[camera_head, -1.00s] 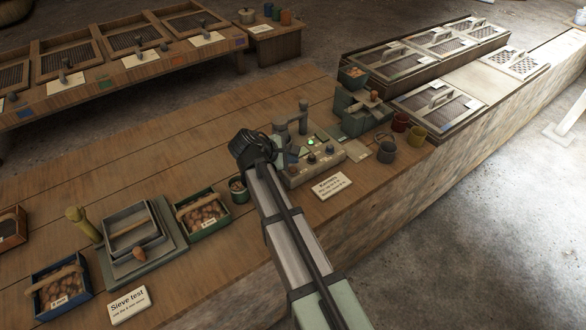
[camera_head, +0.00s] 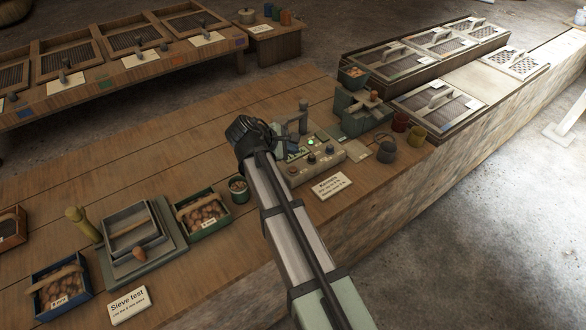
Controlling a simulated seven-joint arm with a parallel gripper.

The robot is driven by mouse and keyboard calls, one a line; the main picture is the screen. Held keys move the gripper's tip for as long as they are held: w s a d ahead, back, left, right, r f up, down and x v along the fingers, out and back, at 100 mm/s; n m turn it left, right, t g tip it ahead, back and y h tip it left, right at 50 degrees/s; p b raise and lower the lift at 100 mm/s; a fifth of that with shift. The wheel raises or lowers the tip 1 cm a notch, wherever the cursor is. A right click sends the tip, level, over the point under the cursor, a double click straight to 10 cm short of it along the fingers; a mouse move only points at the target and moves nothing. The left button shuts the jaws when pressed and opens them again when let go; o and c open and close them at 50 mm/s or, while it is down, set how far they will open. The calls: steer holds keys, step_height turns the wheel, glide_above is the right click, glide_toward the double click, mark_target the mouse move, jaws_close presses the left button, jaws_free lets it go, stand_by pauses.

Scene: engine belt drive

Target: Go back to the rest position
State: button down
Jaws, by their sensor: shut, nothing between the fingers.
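My gripper (camera_head: 268,132) is at the end of my arm, which reaches in from the bottom edge over the table's front edge. It is above the wooden table (camera_head: 150,150), at the left end of the small grey device (camera_head: 316,160) with a green light and knobs. The gripper is shut and holds nothing that I can see. Its fingertips are small and partly hidden by the dark wrist, and the wrist covers part of the device.
Left of my arm are a small pot (camera_head: 238,188), a green crate (camera_head: 203,215) of brown lumps and a sieve tray (camera_head: 135,235). Right are a green machine (camera_head: 362,112) and several cups (camera_head: 401,122). The table's middle, behind the arm, is clear.

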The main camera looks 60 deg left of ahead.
stand_by(0.4)
